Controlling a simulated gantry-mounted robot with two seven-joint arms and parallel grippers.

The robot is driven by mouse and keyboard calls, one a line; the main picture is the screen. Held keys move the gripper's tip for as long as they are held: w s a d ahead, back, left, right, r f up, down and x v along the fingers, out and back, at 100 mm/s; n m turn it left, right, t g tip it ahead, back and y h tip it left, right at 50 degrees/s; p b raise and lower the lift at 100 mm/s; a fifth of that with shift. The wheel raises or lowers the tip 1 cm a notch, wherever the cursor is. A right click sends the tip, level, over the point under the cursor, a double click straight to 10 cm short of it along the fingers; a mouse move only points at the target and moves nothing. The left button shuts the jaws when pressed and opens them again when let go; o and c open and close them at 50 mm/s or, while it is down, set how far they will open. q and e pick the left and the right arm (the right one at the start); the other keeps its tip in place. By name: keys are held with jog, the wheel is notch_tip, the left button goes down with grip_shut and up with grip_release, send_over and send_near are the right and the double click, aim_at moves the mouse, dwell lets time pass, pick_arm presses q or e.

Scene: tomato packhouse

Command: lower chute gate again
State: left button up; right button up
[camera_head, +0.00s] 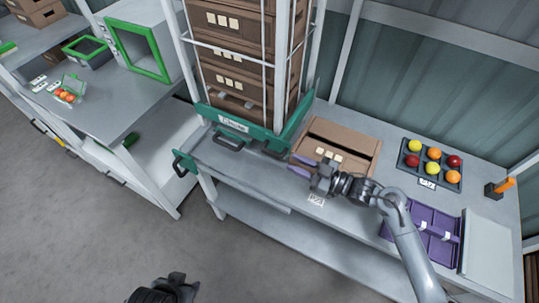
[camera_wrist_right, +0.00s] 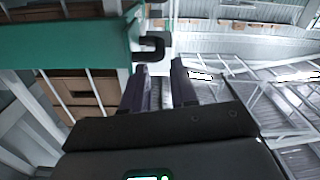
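The green chute gate (camera_head: 257,138) stands across the front foot of a rack of stacked brown crates (camera_head: 235,55). It has a white label and dark handles; the right-hand handle (camera_head: 275,149) is closest to my right gripper (camera_head: 298,165). In the right wrist view a dark handle (camera_wrist_right: 150,48) sticks out from the end of a green panel (camera_wrist_right: 75,45). My right gripper's two fingers (camera_wrist_right: 157,85) are apart, with empty space between them, short of that handle. My left gripper (camera_head: 172,285) shows only partly at the bottom edge of the head view; its fingers are unclear.
On the bench right of the gate are a brown carton (camera_head: 345,137), a dark tray (camera_head: 411,172) of coloured tomatoes, a purple tray (camera_head: 437,217) and an orange-handled item (camera_head: 505,185). Another green-edged side with a handle (camera_head: 182,163) is left of the gate. Open floor lies in front.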

aim_at(269, 151)
jog(key=x, duration=0.9)
jog(key=shift+w+a+b, duration=0.2)
jog(key=shift+a+b, duration=0.1)
jog(key=shift+b, duration=0.1)
grip_shut()
jog(key=shift+f, duration=0.1)
